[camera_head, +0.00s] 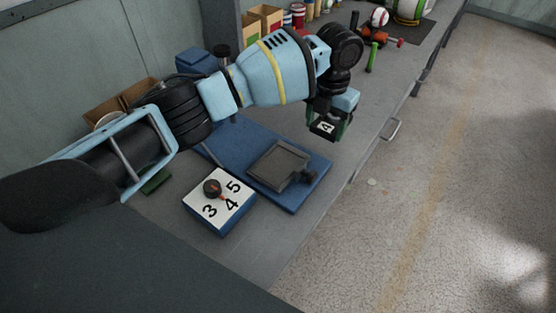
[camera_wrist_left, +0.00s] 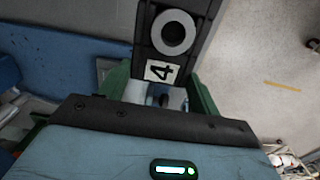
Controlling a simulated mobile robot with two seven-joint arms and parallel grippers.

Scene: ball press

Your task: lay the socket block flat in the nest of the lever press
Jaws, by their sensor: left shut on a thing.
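The socket block (camera_head: 323,128) is dark with a white label reading 4. In the left wrist view the block (camera_wrist_left: 165,22) shows a grey ring with a dark centre above its label. My left gripper (camera_head: 330,117) is shut on it, with green fingers at its sides, and holds it above the right back edge of the press's blue base (camera_head: 252,140). The nest (camera_head: 279,165) appears as a grey, shallow, square frame on that base and looks empty. A dark knob (camera_head: 309,176) sits at its right corner. My arm hides part of the press. My right gripper is out of view.
A blue box (camera_head: 214,222) with a white top, a black dial and the numbers 3, 4 and 5 stands in front of the press. Cardboard boxes (camera_head: 268,15), a ball (camera_head: 379,17) and tools (camera_head: 372,55) lie at the back. The bench's right edge drops to open floor.

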